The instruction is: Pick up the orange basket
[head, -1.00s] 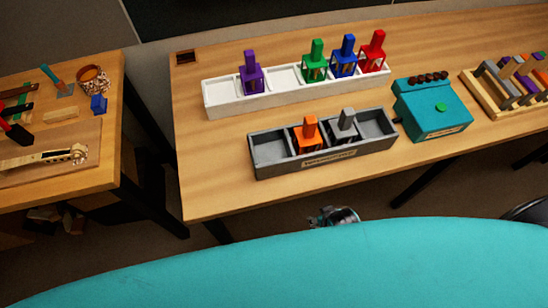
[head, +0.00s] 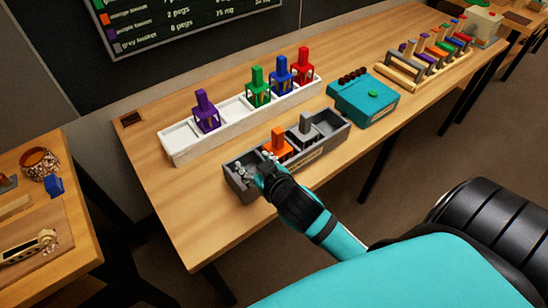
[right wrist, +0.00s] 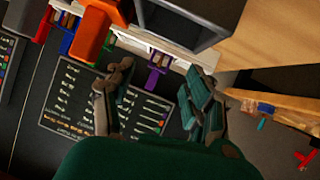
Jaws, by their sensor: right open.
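The orange basket (head: 278,146) with its upright handle stands in the grey divided tray (head: 241,189), in a middle compartment beside the grey basket (head: 306,127). My right gripper (head: 254,168) is open and empty at the tray's left end, just left of the orange basket. My forearm and hand hide part of the tray's front. In the right wrist view the open fingers (right wrist: 158,85) show with nothing between them, and the orange basket (right wrist: 95,30) is blurred at the upper left. My left gripper is not in view.
A white divided tray (head: 180,150) behind holds purple (head: 206,112), green (head: 258,90), blue (head: 281,76) and red (head: 303,66) baskets. A teal box (head: 364,102) stands right of the grey tray. A wooden peg rack (head: 400,80) is further right. The bench front is clear.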

